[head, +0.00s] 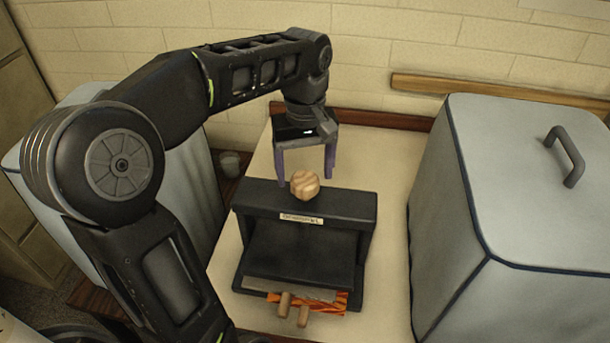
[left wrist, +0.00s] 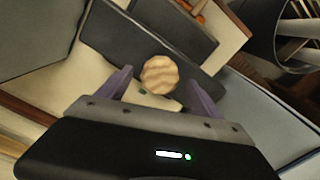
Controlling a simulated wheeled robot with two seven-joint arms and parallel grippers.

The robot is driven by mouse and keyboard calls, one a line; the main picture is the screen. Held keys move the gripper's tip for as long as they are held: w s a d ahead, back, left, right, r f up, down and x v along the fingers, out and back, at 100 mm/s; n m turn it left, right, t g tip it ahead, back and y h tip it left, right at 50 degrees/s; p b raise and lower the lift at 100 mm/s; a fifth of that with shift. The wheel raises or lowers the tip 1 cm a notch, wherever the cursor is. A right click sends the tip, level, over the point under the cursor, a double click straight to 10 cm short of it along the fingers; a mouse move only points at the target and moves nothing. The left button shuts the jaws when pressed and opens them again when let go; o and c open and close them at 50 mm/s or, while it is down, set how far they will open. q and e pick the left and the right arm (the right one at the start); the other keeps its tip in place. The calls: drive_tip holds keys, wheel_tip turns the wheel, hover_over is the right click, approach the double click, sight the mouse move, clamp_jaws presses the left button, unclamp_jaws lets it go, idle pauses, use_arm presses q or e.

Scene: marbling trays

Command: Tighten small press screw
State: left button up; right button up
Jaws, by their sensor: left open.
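The small press (head: 350,208) is a dark block-shaped frame standing on a pale table. Its screw knob (head: 305,184) is a round, striped wooden ball on the top beam. My left gripper (head: 307,180) is open, pointing down, with its purple fingers above and around the back of the knob. In the left wrist view the knob (left wrist: 159,75) lies between the two finger tips (left wrist: 160,82), with a gap visible on each side. The screw shaft under the knob is hidden. My right gripper is not in view.
A large grey covered box (head: 510,200) with a handle stands close on the right. Another grey covered box (head: 205,190) stands left, behind my arm. Wooden pegs (head: 284,304) and orange marbled paper (head: 335,299) show at the press front. Pale table (head: 385,250) is clear right of the press.

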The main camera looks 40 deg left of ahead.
sight(305, 178)
use_arm(q)
wheel_tip(305, 178, up, 5)
drive_tip(key=p, duration=0.2)
drive_tip(key=shift+p, duration=0.35)
drive_tip(key=shift+r+p, duration=0.5)
drive_tip(key=shift+r, duration=0.05)
drive_tip(key=shift+f, duration=0.1)
idle(1.5)
